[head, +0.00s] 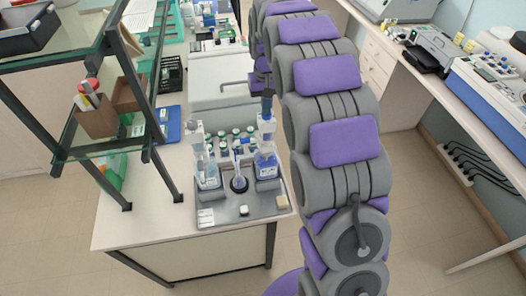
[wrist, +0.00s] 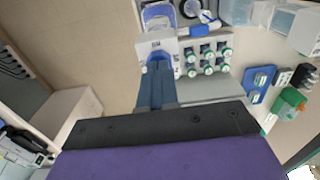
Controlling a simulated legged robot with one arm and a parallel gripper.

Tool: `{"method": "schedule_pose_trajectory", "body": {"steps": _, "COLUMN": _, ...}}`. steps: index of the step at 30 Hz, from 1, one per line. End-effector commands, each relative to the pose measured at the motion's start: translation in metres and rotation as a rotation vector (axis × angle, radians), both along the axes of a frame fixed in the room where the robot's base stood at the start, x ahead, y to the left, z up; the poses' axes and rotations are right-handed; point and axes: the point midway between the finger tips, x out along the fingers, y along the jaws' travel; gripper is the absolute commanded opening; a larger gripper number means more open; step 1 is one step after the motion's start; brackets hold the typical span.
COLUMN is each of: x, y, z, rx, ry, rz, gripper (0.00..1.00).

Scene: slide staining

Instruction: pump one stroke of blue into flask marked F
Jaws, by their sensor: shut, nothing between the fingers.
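Two bottles with white pump heads stand on a dark grey tray (head: 240,212) at the front of the bench. The right bottle (head: 267,164) looks blue, and its white pump head (head: 266,125) also shows in the wrist view (wrist: 156,47). The left bottle (head: 208,174) is paler. A small flask (head: 239,178) stands on a round black base between them; I cannot read its mark. My gripper (head: 267,100) is shut and empty, pointing down at the right pump head. Its fingertips (wrist: 156,68) overlap the head's edge in the wrist view; I cannot tell whether they touch.
Several green-capped vials (wrist: 206,58) stand in a rack behind the bottles. A glass shelf unit with dark posts (head: 157,160) stands at the left. A white box (head: 215,85) is farther back on the bench.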

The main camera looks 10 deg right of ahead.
Motion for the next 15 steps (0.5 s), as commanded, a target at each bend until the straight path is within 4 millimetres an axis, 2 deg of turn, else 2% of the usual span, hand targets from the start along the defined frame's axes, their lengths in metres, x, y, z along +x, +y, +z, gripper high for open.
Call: {"method": "schedule_pose_trajectory", "body": {"steps": 15, "x": 0.001, "y": 0.0, "z": -0.018, "rx": 0.0, "ry": 0.001, "rz": 0.0, "gripper": 0.0}}
